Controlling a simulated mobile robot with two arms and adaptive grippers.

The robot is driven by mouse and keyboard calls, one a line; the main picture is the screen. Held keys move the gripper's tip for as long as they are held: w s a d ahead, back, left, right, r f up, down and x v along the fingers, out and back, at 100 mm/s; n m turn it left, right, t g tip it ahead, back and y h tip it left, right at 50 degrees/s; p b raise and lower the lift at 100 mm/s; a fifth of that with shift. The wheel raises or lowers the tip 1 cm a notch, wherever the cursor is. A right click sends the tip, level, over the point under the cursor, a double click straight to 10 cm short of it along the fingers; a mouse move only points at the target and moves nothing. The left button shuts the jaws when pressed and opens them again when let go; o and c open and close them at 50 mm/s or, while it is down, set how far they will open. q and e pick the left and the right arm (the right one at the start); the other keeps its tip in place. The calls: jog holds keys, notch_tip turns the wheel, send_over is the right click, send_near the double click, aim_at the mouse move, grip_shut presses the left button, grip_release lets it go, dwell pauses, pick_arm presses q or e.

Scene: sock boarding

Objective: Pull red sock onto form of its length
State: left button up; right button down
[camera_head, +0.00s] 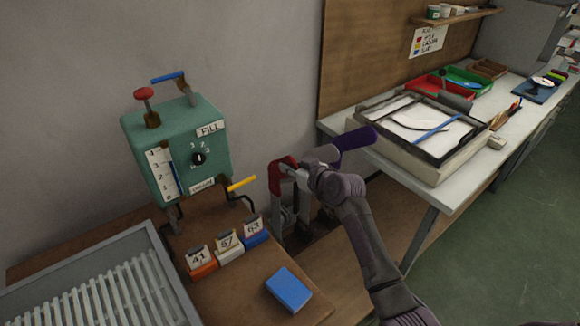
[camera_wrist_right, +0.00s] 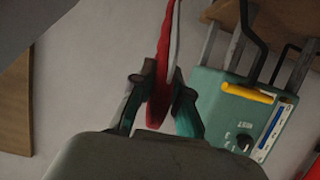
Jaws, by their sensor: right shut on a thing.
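The red sock (camera_head: 276,178) hangs at my right gripper (camera_head: 298,172), beside upright grey forms (camera_head: 281,222) to the right of the teal machine. In the right wrist view, the right gripper (camera_wrist_right: 160,88) is shut on the red sock (camera_wrist_right: 157,100), which runs as a narrow strip away between the fingers. A pale grey strip (camera_wrist_right: 175,45) lies along the sock there, perhaps an edge of a form. I cannot tell how far the sock covers any form. The lower parts of the forms are partly hidden by my arm. My left gripper is out of view.
The teal machine (camera_head: 185,125) has a yellow handle (camera_head: 242,183) close to the forms. Number cards 41, 57 and 63 stand on coloured blocks (camera_head: 229,250). A blue block (camera_head: 288,289) and a slatted grey tray (camera_head: 95,290) are nearby. A framed tray (camera_head: 420,135) sits on the right bench.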

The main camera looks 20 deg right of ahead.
jog(key=shift+f+b, duration=0.85)
jog(key=shift+f, duration=0.35)
jog(key=c, duration=1.1)
grip_release()
jog(key=shift+s+r, duration=0.1)
jog(key=v, duration=1.2)
